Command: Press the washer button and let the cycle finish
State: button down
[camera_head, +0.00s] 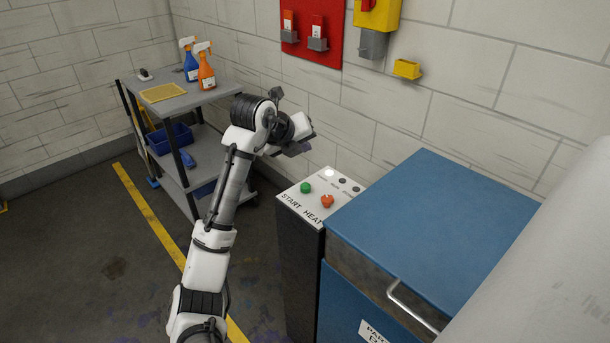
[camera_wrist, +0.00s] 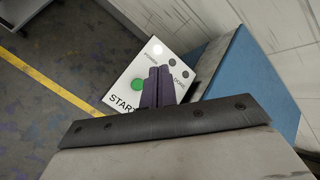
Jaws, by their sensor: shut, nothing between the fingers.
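The control panel (camera_head: 307,201) tops a dark pedestal left of the blue washer (camera_head: 430,215). It carries a green button (camera_head: 306,187) above START and an orange-red button (camera_head: 327,201) above HEAT. One white lamp (camera_head: 329,172) is lit; two lamps beside it are dark. My gripper (camera_head: 300,149) is above the panel's far side, apart from it. In the wrist view my shut, empty fingers (camera_wrist: 158,87) cover part of the panel, hiding the HEAT button. The green button (camera_wrist: 137,84) shows just left of them, with the lit lamp (camera_wrist: 157,49) beyond.
A grey cart (camera_head: 200,95) with spray bottles (camera_head: 206,68) and a blue bin (camera_head: 172,138) stands left of my arm. The block wall is close behind the panel. A metal handle (camera_head: 408,304) sticks out from the washer's front. The floor at left is clear.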

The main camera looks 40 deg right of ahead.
aim_at(307, 184)
jog(key=shift+d+f, duration=0.1)
jog(key=shift+f, duration=0.05)
notch_tip(307, 184, down, 9)
jog(key=b, duration=0.6)
jog(key=shift+r, duration=0.2)
jog(key=shift+f, duration=0.15)
dwell(1.8)
jog(key=shift+f+b, duration=0.3)
jog(key=shift+b, duration=0.05)
jog(key=shift+f+b, duration=0.65)
jog(key=shift+f, duration=0.25)
dwell(0.8)
dwell(0.3)
jog(key=shift+r+p, duration=0.9)
jog(key=shift+r, duration=0.4)
jog(key=shift+r+p, duration=1.6)
jog(key=shift+r, duration=0.95)
